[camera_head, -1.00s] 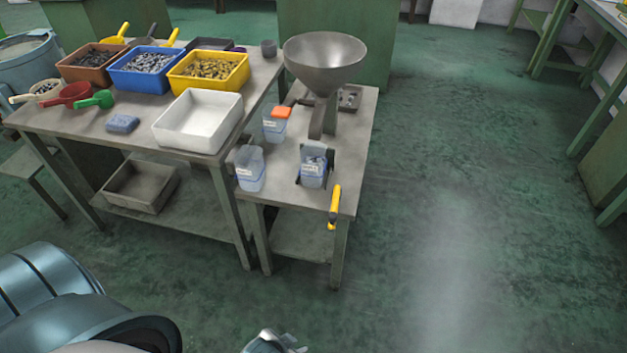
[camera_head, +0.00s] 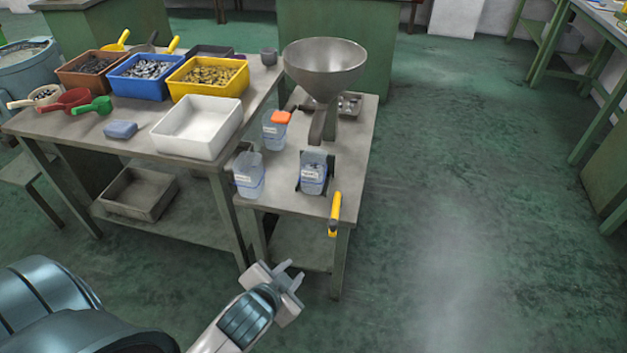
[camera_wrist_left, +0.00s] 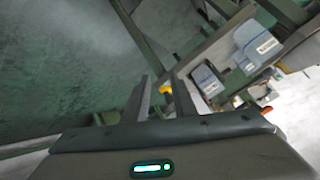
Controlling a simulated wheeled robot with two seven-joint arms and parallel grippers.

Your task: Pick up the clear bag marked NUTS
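Three clear bags with bluish lower parts and white labels stand on the small table. One bag (camera_head: 249,177) is at the left edge. The label words are too small to read, so I cannot tell which says NUTS. Two bags also show in the left wrist view, one nearer (camera_wrist_left: 207,82) and one farther (camera_wrist_left: 254,47). My left gripper (camera_head: 296,273) is open and empty, in front of and below the tabletop. My right gripper is out of view.
A steel funnel (camera_head: 325,68) stands over the small table (camera_head: 349,150). A yellow-handled tool (camera_head: 335,213) is at its front edge. The larger table at left holds a white tray (camera_head: 197,126) and bins of parts. The floor at right is clear.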

